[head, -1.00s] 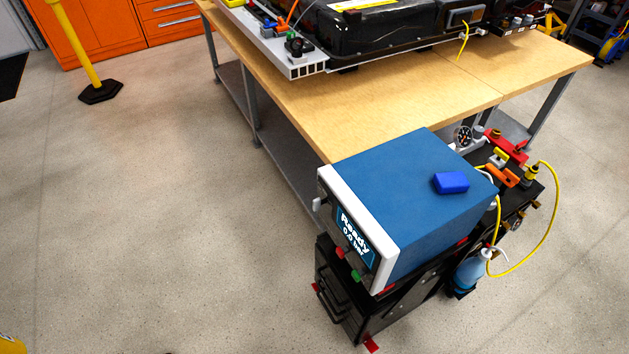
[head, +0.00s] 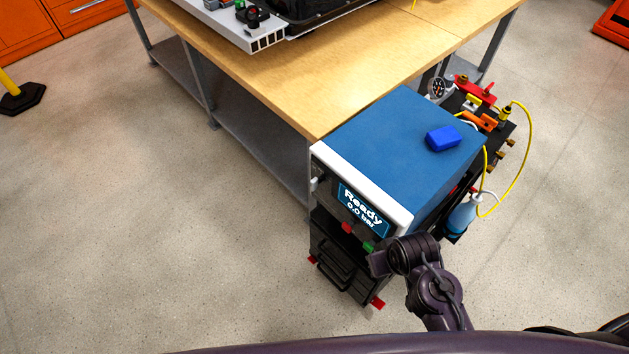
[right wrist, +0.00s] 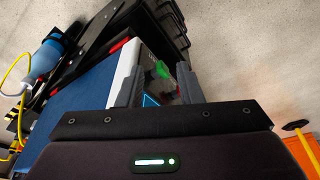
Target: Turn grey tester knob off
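The tester (head: 395,135) is a blue box with a white front frame on a black cart. Its screen (head: 362,207) reads "Ready 0.0 bar". A small light grey knob (head: 314,184) sticks out at the left of its front panel; its pointer setting is too small to read. Red (head: 347,228) and green (head: 368,247) buttons sit below the screen. My right arm stands before the front's lower right corner. In the right wrist view my right gripper (right wrist: 160,70) is open, its fingers apart, with the green button showing between them. My left gripper is out of view.
A blue block (head: 442,138) lies on the tester. A gauge, fittings, a yellow hose (head: 527,165) and a blue bottle (head: 460,218) are at the cart's right. A wooden workbench (head: 285,85) stands behind.

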